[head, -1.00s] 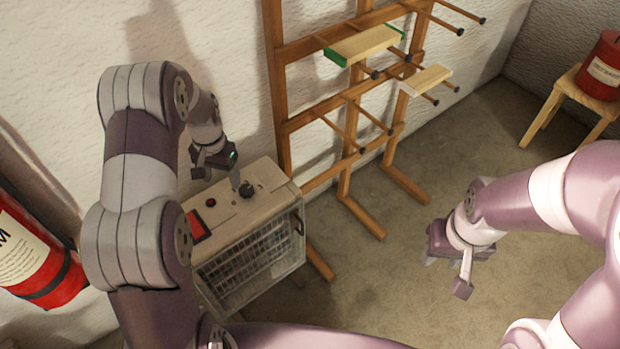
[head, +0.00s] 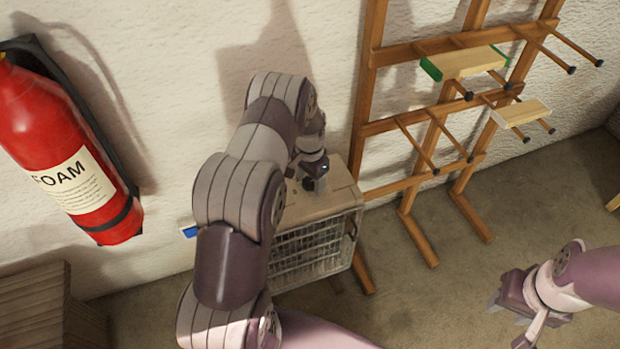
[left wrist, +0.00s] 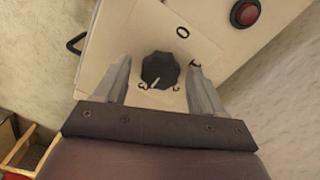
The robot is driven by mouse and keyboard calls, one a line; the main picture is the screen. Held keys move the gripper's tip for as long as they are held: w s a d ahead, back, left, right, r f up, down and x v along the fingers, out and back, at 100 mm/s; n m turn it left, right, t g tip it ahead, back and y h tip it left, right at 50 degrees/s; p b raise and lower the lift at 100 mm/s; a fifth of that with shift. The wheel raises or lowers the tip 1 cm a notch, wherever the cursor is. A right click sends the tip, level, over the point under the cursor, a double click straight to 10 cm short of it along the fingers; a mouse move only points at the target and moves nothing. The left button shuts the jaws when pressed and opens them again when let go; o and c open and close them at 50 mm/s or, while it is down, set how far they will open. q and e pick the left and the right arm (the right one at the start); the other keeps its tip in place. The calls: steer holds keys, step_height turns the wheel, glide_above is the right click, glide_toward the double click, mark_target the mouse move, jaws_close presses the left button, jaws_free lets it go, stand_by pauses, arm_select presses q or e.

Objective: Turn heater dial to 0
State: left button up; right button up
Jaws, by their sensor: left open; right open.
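The heater (head: 338,203) stands on the floor by the wall, its wire grille (head: 312,250) facing front. In the left wrist view its black dial (left wrist: 160,70) sits on the pale top panel. The white pointer line on the dial points down and slightly left, near a partly hidden mark. A 0 mark (left wrist: 183,32) shows above and right of the dial. My left gripper (head: 314,184) is over the heater's top, its open fingers (left wrist: 160,62) on either side of the dial; contact cannot be told. My right gripper (head: 507,322) is open and empty above the floor.
A red button (left wrist: 245,13) is on the heater panel. A red extinguisher (head: 70,150) hangs on the left wall. Floor between rack and right gripper is clear.

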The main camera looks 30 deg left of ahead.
arm_select(q)
steer(key=shift+c, duration=0.4)
steer(key=c, duration=1)
